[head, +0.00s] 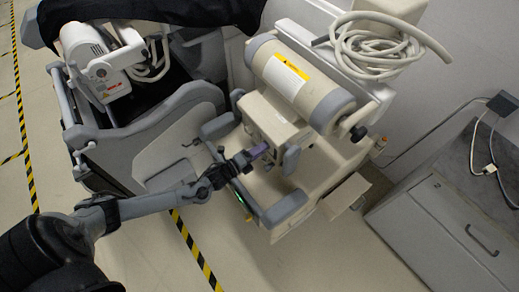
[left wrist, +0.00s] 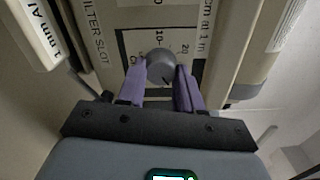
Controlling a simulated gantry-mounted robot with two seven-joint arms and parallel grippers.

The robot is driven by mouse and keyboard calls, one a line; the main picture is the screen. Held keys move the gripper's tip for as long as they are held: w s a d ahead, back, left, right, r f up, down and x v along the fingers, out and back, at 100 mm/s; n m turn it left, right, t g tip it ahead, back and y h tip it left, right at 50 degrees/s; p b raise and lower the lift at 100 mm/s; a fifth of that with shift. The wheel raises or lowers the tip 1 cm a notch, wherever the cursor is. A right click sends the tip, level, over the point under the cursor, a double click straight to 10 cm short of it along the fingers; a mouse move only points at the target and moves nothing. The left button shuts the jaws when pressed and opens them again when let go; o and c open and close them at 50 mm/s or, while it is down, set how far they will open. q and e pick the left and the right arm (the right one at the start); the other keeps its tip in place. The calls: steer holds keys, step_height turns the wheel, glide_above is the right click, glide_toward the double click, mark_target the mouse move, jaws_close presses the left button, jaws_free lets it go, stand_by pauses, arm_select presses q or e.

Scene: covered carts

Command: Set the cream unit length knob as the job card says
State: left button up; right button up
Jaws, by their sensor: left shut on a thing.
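The cream unit (head: 270,105) stands at the centre of the head view, with a large cylinder on top. My left gripper (head: 259,152) reaches its front face from the left. In the left wrist view, the purple fingers of my left gripper (left wrist: 160,84) are shut on a round grey knob (left wrist: 160,65), one finger on each side. Behind the knob is a white scale plate (left wrist: 181,40) with numbers such as 10 and 20 and the words "cm at 1 m". The fingers hide part of the scale. I cannot make out a job card.
A grey and white machine (head: 95,60) under a dark cover (head: 150,12) stands at the left. A coiled cable (head: 375,50) lies on the cream unit. A grey cabinet (head: 440,215) is at the right. Striped tape (head: 195,250) marks the open floor.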

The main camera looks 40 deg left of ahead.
stand_by(0.6)
arm_select(q)
steer(key=o, duration=1)
steer(key=shift+o, duration=0.2)
steer(key=v, duration=1)
steer(key=shift+s, duration=0.4)
steer(key=shift+a, duration=0.1)
